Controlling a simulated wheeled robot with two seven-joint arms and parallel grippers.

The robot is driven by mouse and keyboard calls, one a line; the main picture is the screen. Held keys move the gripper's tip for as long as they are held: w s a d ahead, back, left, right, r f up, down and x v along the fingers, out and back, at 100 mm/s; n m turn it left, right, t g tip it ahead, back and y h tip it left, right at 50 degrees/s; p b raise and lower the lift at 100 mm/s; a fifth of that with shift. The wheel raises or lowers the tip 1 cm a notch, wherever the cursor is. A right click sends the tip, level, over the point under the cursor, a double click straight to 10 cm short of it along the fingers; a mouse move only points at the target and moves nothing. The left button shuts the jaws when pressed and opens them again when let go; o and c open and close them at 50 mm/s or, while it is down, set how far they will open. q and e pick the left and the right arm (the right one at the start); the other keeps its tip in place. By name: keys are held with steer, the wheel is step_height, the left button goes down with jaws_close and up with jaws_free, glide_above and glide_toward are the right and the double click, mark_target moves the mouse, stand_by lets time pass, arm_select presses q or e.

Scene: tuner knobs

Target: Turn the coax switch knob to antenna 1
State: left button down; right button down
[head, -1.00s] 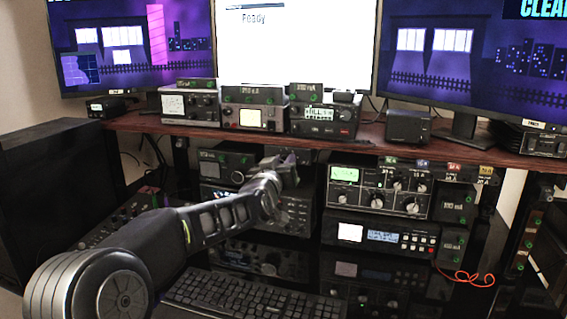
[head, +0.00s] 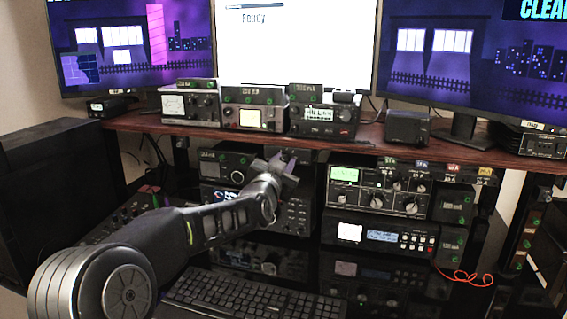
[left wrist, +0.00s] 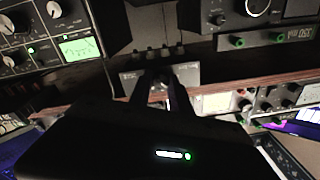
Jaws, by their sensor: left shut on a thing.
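My left gripper (head: 286,165) reaches just under the front edge of the wooden shelf, in front of a small dark box (head: 302,156) that I take for the coax switch. In the left wrist view, the fingers (left wrist: 160,84) are shut at the face of this box (left wrist: 131,76), on what looks like its knob; the fingers hide most of it. Several small connectors (left wrist: 152,52) stand in a row on the box. Its markings are too small to read, so I cannot tell the knob's position. My right gripper is in neither view.
The wooden shelf (head: 240,134) carries several small radios close above the gripper. A radio with several knobs (head: 377,190) stands to the right, and a dark radio (head: 226,167) to the left. A keyboard (head: 240,296) lies below.

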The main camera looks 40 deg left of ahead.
arm_select(q)
steer(key=shift+m, duration=0.3)
steer(key=c, duration=1.2)
jaws_free()
steer(key=v, duration=0.7)
steer(key=shift+s+b, duration=0.3)
steer(key=shift+s, duration=0.1)
steer(key=shift+d, duration=0.1)
